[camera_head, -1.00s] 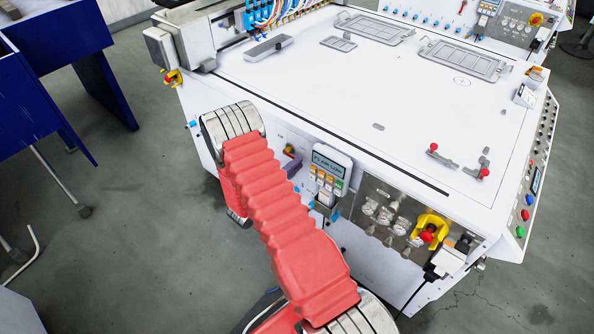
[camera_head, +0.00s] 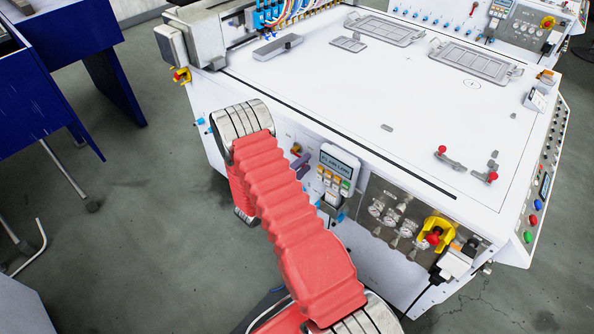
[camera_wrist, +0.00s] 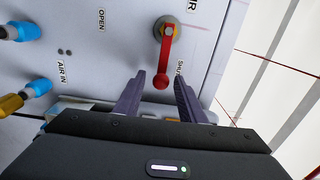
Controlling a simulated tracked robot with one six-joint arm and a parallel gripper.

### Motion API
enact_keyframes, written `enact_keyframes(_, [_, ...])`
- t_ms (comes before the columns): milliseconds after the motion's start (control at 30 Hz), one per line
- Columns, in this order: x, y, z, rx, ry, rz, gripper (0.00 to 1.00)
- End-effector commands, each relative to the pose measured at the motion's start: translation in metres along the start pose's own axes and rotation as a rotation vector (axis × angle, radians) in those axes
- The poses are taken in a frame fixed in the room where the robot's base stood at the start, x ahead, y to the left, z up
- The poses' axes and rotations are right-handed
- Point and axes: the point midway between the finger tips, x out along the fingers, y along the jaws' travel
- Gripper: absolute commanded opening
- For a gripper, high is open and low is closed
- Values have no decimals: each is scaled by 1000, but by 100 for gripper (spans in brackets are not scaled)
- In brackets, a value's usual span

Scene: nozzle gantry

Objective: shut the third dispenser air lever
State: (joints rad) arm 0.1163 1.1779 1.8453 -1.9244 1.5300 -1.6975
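In the wrist view a red lever (camera_wrist: 166,52) sits on a brass pivot on the white panel. Its handle hangs down the picture and ends in a round knob. The word SHUT stands just right of the handle, and OPEN stands farther left of the pivot. My gripper (camera_wrist: 160,77) is open, its dark fingers apart on either side of the knob. I see a gap on both sides; depth to the knob is hard to tell. In the head view the lever (camera_head: 296,148) shows small beside my red arm, which hides most of the gripper.
Blue air fittings (camera_wrist: 22,31) stick out at left in the wrist view, near AIR IN. In the head view a keypad display (camera_head: 341,165) and a yellow-collared stop button (camera_head: 434,238) sit right of my arm. Blue tables (camera_head: 75,60) stand left, with open floor between.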

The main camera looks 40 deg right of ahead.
Motion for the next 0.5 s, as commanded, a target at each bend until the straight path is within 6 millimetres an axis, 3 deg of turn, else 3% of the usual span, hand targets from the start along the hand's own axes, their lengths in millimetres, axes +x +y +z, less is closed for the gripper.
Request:
enact_keyframes(267, [-10,0,0,1,-1,1,37])
enact_keyframes(500, [-43,0,0,-1,-3,0,37])
